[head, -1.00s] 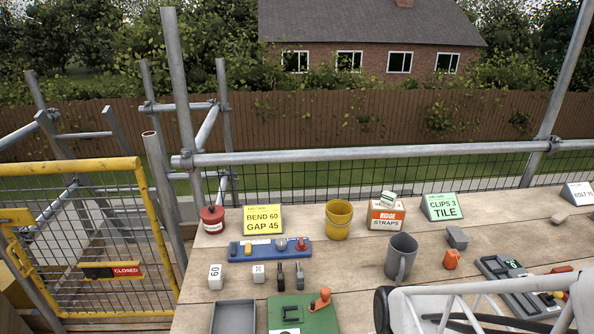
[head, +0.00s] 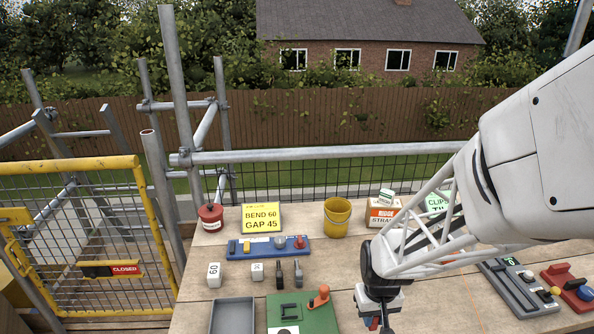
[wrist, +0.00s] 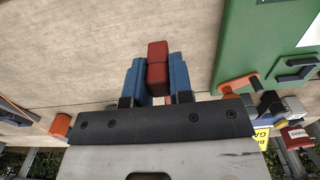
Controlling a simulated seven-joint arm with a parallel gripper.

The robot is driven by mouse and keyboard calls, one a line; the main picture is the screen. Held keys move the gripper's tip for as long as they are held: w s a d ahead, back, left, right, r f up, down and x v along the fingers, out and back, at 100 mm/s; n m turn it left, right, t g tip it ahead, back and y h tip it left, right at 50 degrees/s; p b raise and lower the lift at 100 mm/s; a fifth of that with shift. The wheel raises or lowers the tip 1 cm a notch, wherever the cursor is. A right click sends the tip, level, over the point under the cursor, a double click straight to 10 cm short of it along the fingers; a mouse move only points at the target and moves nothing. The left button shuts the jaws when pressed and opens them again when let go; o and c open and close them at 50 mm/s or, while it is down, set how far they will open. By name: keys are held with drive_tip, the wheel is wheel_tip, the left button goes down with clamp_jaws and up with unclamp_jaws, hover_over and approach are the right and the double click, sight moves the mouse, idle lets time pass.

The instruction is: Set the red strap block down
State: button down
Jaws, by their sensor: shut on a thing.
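The red strap block shows in the wrist view (wrist: 157,66) as a dark red piece between the two blue fingers. My gripper (wrist: 156,80) is shut on it, with the fingers on its two sides. The block sticks out past the fingertips. In the head view my gripper (head: 376,322) is at the bottom edge, to the right of the green board, and only a little red of the block shows between the fingers. I cannot tell whether the block touches the wooden bench top (head: 345,270).
The green board (head: 305,316) with an orange handle (head: 319,296) lies left of my gripper. A grey tray (head: 232,316) is further left. A grey device (head: 517,287) and a red one (head: 569,285) lie right. Bare wood surrounds the block in the wrist view.

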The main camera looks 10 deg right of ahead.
drive_tip(key=shift+w+f, duration=0.1)
idle(0.3)
drive_tip(key=shift+f, duration=1.7)
drive_tip(key=shift+f, duration=0.1)
drive_tip(key=c, duration=1)
unclamp_jaws()
wheel_tip(320, 180, up, 12)
drive_tip(key=shift+r, duration=0.15)
